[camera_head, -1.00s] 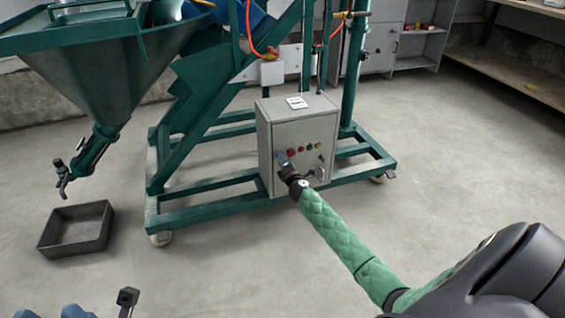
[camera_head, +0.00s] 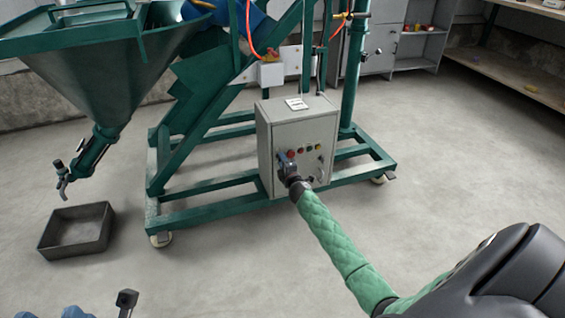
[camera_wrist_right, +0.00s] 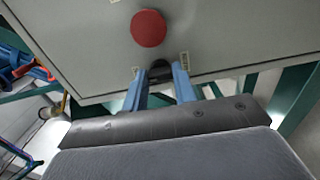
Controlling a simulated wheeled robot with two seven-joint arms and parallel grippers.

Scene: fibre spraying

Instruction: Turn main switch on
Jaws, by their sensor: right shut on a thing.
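The grey control box (camera_head: 301,128) stands on the green machine frame. Its front carries a row of small coloured buttons and a red button (camera_head: 291,154), which shows large in the right wrist view (camera_wrist_right: 148,28). My right gripper (camera_head: 288,165) is at the lower left of the panel. In the right wrist view its blue fingers (camera_wrist_right: 161,80) are shut on a dark knob, the main switch (camera_wrist_right: 160,68), just below the red button. The fingers hide much of the switch, and its angle cannot be told. Of my left arm only blue and dark parts show at the bottom left; its fingertips are not clear.
The green frame (camera_head: 215,212) on castors surrounds the box base. A green hopper (camera_head: 95,75) hangs at the left above a dark tray (camera_head: 78,245) on the floor. Grey cabinets (camera_head: 415,50) stand behind. The floor to the right is clear.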

